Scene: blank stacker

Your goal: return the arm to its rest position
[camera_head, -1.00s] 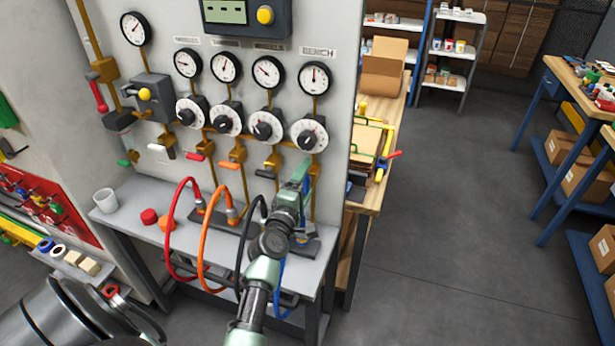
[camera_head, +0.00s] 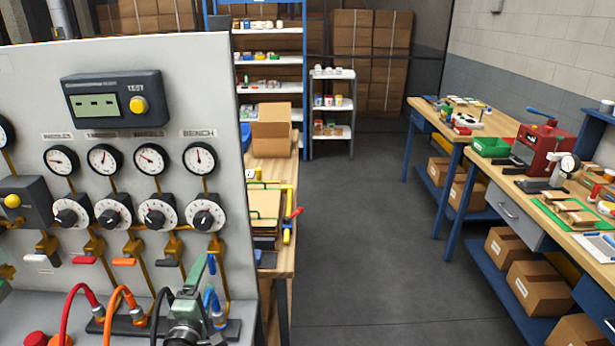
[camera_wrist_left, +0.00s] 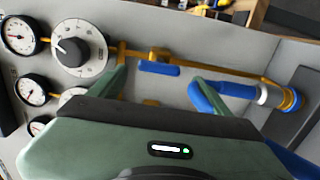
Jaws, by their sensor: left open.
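My left gripper (camera_head: 204,268) is at the lower part of the head view, in front of the right end of the gauge panel (camera_head: 120,215). A blue hose plug (camera_head: 214,306) is close beside the fingers. In the left wrist view the blue hose (camera_wrist_left: 215,95) runs to a brass fitting to the right of the fingers; I cannot tell whether they touch. My right gripper is not in view.
Red (camera_head: 80,300) and orange (camera_head: 118,300) hoses stand left of my left gripper. Dials and valve handles are just above it. A wooden bench (camera_head: 281,262) stands right of the panel. The floor (camera_head: 350,230) between it and the right workbench (camera_head: 485,165) is clear.

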